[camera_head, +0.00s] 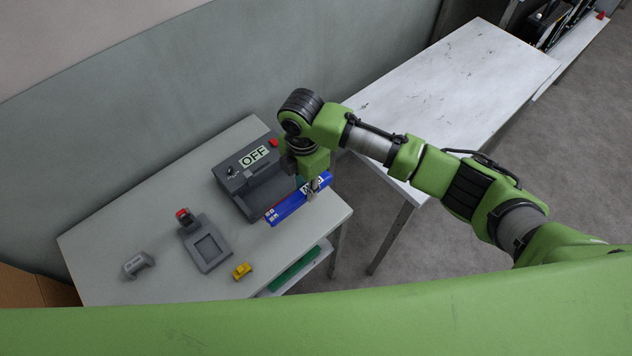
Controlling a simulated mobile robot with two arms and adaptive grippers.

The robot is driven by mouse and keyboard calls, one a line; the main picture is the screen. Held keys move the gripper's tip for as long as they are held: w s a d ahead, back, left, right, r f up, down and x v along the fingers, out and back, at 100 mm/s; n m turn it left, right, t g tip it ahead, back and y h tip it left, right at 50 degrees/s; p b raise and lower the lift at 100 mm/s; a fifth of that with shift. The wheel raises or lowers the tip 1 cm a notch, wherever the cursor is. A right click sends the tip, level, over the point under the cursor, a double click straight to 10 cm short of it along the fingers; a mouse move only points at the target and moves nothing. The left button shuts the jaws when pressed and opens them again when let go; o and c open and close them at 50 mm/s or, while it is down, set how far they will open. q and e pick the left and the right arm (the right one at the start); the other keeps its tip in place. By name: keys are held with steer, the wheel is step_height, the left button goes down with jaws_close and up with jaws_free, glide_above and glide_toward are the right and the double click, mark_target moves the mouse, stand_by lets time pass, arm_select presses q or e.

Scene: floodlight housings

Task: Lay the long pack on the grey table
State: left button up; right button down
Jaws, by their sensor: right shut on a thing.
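The long pack (288,209) is blue with a pale label and a red mark at its lower left end. My right gripper (314,191) is shut on it near its upper right end. The pack is tilted across the picture, over the right part of the grey table (155,230), in front of the dark device. I cannot tell whether it touches the table top. The gripper's fingers are partly hidden by the wrist. My left gripper is not in view.
A dark grey device (235,185) marked OFF stands behind the pack. A grey holder (206,245) with a red-topped part, a small grey piece (137,264) and a yellow piece (241,271) are on the grey table. A white table (455,85) at the right is bare.

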steer(key=shift+d+r+p, duration=0.1)
steer(key=shift+r+p, duration=0.05)
steer(key=shift+p, duration=0.2)
step_height(320, 180, down, 2)
steer(key=shift+d+f+b, duration=0.1)
steer(key=shift+f+b, duration=0.05)
steer(key=shift+b, duration=0.4)
step_height(320, 180, down, 3)
steer(key=shift+f+b, duration=0.2)
steer(key=shift+b, duration=0.7)
steer(key=shift+f+b, duration=0.9)
steer(key=shift+f, duration=0.6)
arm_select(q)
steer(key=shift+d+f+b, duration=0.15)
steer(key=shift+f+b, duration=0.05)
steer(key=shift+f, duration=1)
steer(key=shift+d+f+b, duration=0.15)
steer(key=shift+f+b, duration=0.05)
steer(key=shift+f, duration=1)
arm_select(e)
steer(key=shift+f, duration=0.75)
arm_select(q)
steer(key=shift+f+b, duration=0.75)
arm_select(e)
steer(key=shift+f, duration=1.5)
